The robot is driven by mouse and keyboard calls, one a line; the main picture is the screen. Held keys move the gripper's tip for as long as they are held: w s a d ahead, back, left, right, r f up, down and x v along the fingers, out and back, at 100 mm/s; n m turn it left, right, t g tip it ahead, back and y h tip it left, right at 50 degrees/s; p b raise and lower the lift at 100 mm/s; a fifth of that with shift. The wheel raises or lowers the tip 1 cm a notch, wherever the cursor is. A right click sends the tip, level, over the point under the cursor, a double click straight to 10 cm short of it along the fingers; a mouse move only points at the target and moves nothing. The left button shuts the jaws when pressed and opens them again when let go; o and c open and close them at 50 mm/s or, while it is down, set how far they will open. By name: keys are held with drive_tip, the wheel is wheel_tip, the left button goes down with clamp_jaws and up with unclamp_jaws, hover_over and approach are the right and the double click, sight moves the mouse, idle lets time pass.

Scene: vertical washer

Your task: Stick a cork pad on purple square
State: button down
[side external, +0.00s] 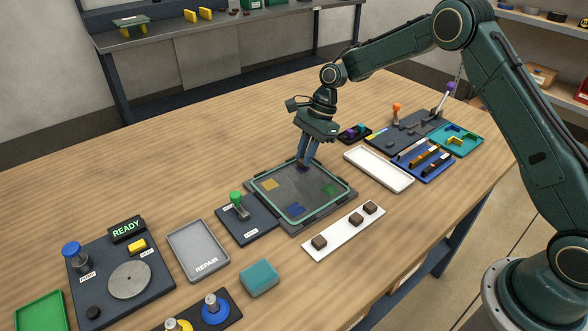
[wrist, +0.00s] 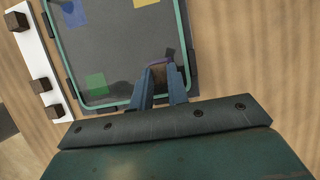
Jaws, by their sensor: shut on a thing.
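My gripper (side external: 305,160) points down over the far corner of the framed grey panel (side external: 283,190). In the wrist view my gripper (wrist: 163,84) is shut on a brown cork pad (wrist: 159,75). The purple square (side external: 302,168) is on the panel under my fingertips, mostly hidden by them. In the wrist view a strip of the purple square (wrist: 169,55) shows just beyond the pad. I cannot tell whether the pad touches the panel.
Yellow (side external: 270,184), blue (side external: 294,209) and green (side external: 329,189) squares are bare on the panel. A white strip (side external: 340,232) with three brown blocks lies in front. A green-knobbed lever (side external: 236,200) stands to the left, and a white tray (side external: 378,170) lies to the right.

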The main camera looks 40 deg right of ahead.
drive_tip(key=shift+s+f, duration=0.15)
drive_tip(key=shift+f, duration=0.55)
idle(1.6)
drive_tip(key=c, duration=1.3)
unclamp_jaws()
drive_tip(key=shift+o, duration=0.6)
drive_tip(key=shift+o, duration=1.1)
drive_tip(key=shift+r, duration=3.7)
